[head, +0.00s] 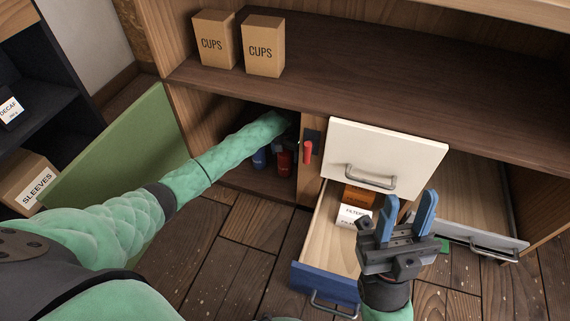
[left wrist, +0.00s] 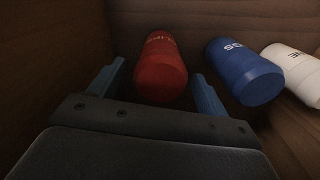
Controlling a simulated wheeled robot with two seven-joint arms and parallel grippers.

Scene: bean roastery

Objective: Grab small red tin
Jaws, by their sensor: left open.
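The small red tin (left wrist: 161,68) stands in the dark cupboard, between the two blue fingers of my left gripper (left wrist: 153,85) in the left wrist view. The fingers are open, with a gap between each finger and the tin. In the head view the red tin (head: 284,162) shows below my left arm, which reaches into the cupboard; the left gripper is mostly hidden there. My right gripper (head: 404,222) is open and empty, held up in front of the drawers.
A blue tin (left wrist: 243,72) and a white tin (left wrist: 294,73) are right of the red tin in the left wrist view. A green door (head: 115,150) stands open on the left. An open drawer (head: 322,235) holds boxes. Two CUPS boxes (head: 264,47) sit on the shelf above.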

